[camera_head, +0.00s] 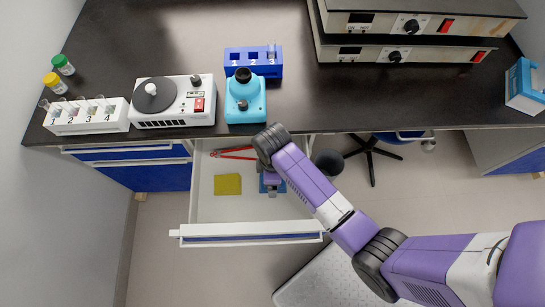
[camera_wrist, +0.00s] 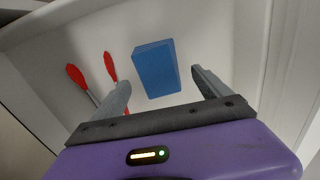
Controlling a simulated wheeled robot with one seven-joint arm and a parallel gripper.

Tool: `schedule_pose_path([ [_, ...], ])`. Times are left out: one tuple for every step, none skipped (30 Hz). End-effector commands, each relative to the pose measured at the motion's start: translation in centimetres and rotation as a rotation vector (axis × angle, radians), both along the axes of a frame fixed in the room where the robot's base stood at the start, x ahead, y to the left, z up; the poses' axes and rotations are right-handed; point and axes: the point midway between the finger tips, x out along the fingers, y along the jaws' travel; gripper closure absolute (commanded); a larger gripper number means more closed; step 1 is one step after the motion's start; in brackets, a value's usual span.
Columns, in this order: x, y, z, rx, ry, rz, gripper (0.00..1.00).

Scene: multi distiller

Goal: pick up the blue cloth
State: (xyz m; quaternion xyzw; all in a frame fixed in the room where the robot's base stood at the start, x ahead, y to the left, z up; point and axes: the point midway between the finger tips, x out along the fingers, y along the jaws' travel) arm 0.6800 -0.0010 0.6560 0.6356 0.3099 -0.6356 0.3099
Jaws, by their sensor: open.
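The blue cloth (camera_wrist: 156,68) looks like a small flat blue block on the white floor of the open drawer. In the head view only its edge (camera_head: 263,186) shows, mostly hidden under my gripper (camera_head: 272,184). In the wrist view my gripper (camera_wrist: 160,80) is open. Its two grey fingers stand left and right of the cloth in the picture, with nothing held between them. I cannot tell the exact height of the fingertips above the cloth.
The drawer (camera_head: 205,208) also holds a yellow cloth (camera_head: 228,184) at left and a red-handled tool (camera_head: 236,152) at the back. The black bench (camera_head: 290,115) overhangs the drawer's back, with a turquoise device (camera_head: 245,104) near its edge. Drawer walls surround my gripper.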

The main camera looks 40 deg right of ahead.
Motion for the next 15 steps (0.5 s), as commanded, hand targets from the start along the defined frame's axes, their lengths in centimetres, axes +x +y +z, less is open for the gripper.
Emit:
schedule_pose_path([
  [-0.1,-0.1,-0.8,0.0,0.004,0.0,0.13],
  [-0.2,-0.2,-1.3,0.0,0.004,0.001,0.13],
  [-0.1,-0.2,-1.8,0.0,0.003,0.001,0.13],
  [-0.1,-0.2,-2.2,0.0,0.002,0.001,0.13],
  [-0.1,-0.2,-2.4,0.0,0.001,0.001,0.13],
  [-0.1,-0.2,-2.7,0.0,0.001,0.001,0.13],
  [-0.1,-0.2,-2.9,0.0,0.001,0.0,0.13],
  [-0.1,-0.2,-3.0,0.0,0.0,0.0,0.13],
  [-0.1,-0.2,-3.1,-0.001,-0.001,0.0,0.13],
  [-0.1,-0.2,-3.1,-0.001,-0.001,0.0,0.13],
  [-0.1,-0.2,-3.1,-0.001,-0.001,0.0,0.13],
  [-0.1,-0.2,-3.1,-0.001,-0.001,0.0,0.13],
  [-0.1,-0.2,-3.1,-0.001,-0.001,0.0,0.13],
  [-0.1,-0.2,-3.1,-0.001,-0.001,0.0,0.13],
  [-0.1,-0.2,-3.1,-0.001,-0.001,0.0,0.15],
])
